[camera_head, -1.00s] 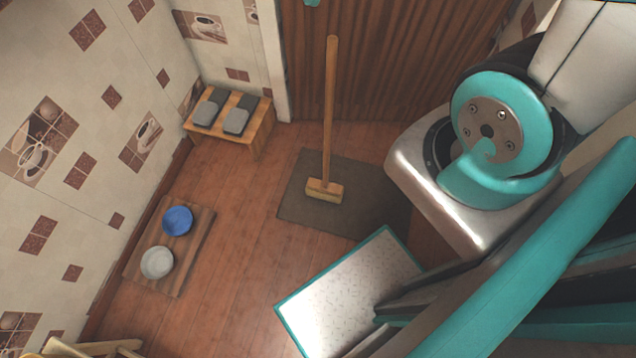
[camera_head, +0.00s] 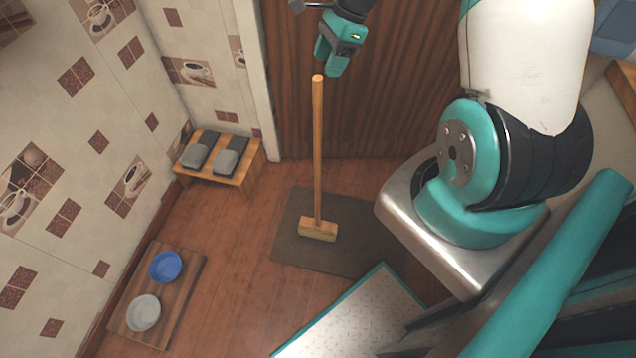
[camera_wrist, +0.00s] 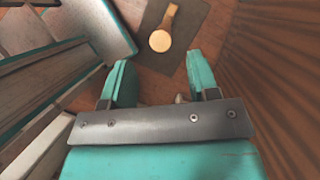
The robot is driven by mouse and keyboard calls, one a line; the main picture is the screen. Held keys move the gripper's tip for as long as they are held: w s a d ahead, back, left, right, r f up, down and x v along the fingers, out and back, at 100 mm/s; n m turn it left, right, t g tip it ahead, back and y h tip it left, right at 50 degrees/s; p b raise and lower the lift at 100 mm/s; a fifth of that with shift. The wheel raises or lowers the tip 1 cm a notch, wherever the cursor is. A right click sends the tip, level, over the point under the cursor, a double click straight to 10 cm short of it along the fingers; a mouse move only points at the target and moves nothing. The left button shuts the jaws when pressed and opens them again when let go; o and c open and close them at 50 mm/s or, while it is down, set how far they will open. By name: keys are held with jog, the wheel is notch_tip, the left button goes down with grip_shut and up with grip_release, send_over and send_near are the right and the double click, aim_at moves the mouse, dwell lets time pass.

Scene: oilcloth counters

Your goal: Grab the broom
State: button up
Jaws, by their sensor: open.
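The broom (camera_head: 318,150) stands upright on a dark mat (camera_head: 290,257), with a long wooden handle and a wooden block head at the bottom. In the wrist view the broom (camera_wrist: 160,40) shows nearly end-on, its round handle top ahead of the fingers and a little above the middle. My gripper (camera_head: 331,62) is teal and hangs close to the top of the handle in the head view, apart from it. In the wrist view my gripper (camera_wrist: 160,75) has its two fingers spread wide with nothing between them.
A small wooden bench (camera_head: 245,176) with grey slippers stands by the left wall. A wooden board (camera_head: 186,308) with a blue bowl (camera_head: 165,266) and a pale bowl (camera_head: 143,313) lies on the floor. A brown slatted door (camera_head: 385,110) is behind the broom. Floor around the mat is clear.

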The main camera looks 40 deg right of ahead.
aim_at(317, 86)
jog(key=x, duration=0.7)
jog(key=shift+w+f, duration=0.1)
jog(key=shift+f, duration=0.15)
grip_shut()
